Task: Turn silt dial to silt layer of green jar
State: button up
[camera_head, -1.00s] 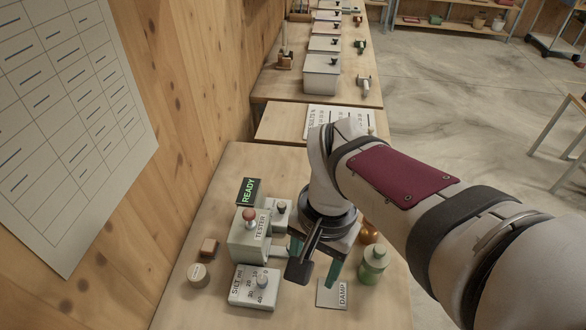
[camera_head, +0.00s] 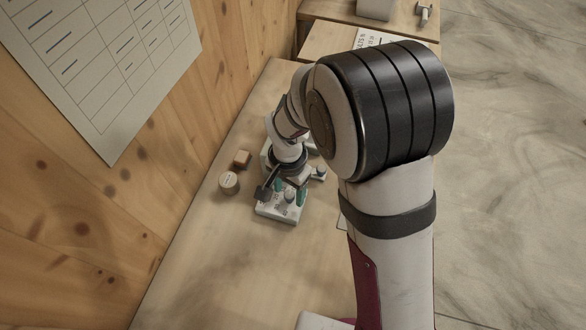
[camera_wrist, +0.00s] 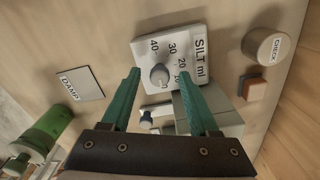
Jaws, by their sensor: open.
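The silt dial is a knob (camera_wrist: 159,76) on a white box (camera_wrist: 196,40) marked SILT ml with a 10 to 40 scale. Its pointer direction is too small to read. In the head view the silt box (camera_head: 266,213) stands on the bench below my gripper (camera_head: 283,192). In the wrist view my gripper (camera_wrist: 156,98) is open and empty, its green fingers on either side of the knob in the picture; contact cannot be told. The green jar (camera_wrist: 42,132) lies at the left edge of the wrist view; its layers cannot be made out. My arm hides it in the head view.
A grey-green tester (camera_wrist: 215,105) stands beside the silt box. A round CHECK container (camera_wrist: 266,46) and an orange-brown block (camera_wrist: 256,86) are near the wall side. A DAMP card (camera_wrist: 80,84) lies flat on the bench. The front of the bench (camera_head: 215,270) is clear.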

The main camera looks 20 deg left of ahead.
jog(key=shift+f, duration=0.1)
grip_shut()
dwell(0.5)
jog(key=n, duration=0.4)
jog(key=shift+n, duration=2.4)
grip_release()
jog(key=shift+d, duration=0.1)
